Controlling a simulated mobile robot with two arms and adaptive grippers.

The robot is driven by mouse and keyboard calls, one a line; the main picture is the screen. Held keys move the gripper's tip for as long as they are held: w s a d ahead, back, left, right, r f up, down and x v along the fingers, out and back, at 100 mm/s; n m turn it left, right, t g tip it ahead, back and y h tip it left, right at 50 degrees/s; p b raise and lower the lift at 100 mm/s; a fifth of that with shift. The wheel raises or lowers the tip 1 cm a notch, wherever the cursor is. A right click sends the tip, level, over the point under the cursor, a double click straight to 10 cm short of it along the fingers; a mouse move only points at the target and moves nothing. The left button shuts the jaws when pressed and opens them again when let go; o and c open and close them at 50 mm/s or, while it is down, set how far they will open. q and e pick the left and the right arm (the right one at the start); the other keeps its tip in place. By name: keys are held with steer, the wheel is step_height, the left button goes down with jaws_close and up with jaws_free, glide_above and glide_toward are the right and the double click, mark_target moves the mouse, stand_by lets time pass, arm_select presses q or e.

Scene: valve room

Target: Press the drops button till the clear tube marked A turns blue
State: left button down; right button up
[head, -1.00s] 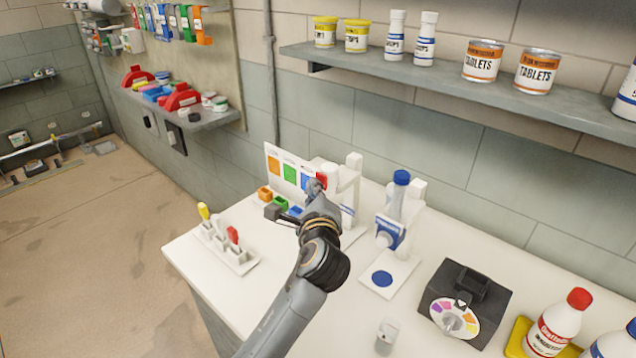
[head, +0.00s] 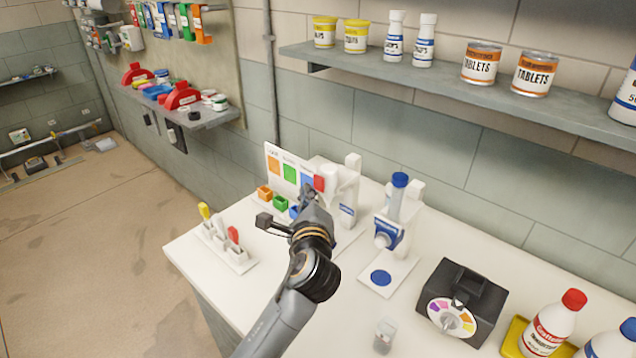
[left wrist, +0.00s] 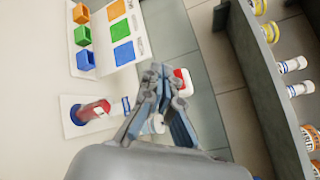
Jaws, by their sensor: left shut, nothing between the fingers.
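The red button (head: 319,183) sits on the white dispenser (head: 348,190) beside the colour card; the left wrist view shows it too (left wrist: 184,81). My left gripper (head: 309,191) is shut and empty, with its tips just left of and below the button in the head view; I cannot tell whether they touch. In the left wrist view a tube with dark red contents (left wrist: 92,111) is over a blue disc on a white plate (left wrist: 70,128); my arm hides that place in the head view. A small clear tube (head: 384,337) stands at the counter's front. No mark A is readable.
A colour card (head: 290,172) with orange, green and blue squares stands behind small coloured cups (head: 265,193). A blue-capped dispenser (head: 397,205) and a dark dial box (head: 462,297) stand to the right. A shelf (head: 460,85) of containers hangs above.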

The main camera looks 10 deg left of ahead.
arm_select(q)
steer(key=s+a, duration=0.1)
steer(key=s+p, duration=0.1)
steer(key=s+a+p, duration=0.1)
steer(key=s, duration=0.1)
steer(key=shift+a, duration=0.35)
stand_by(0.4)
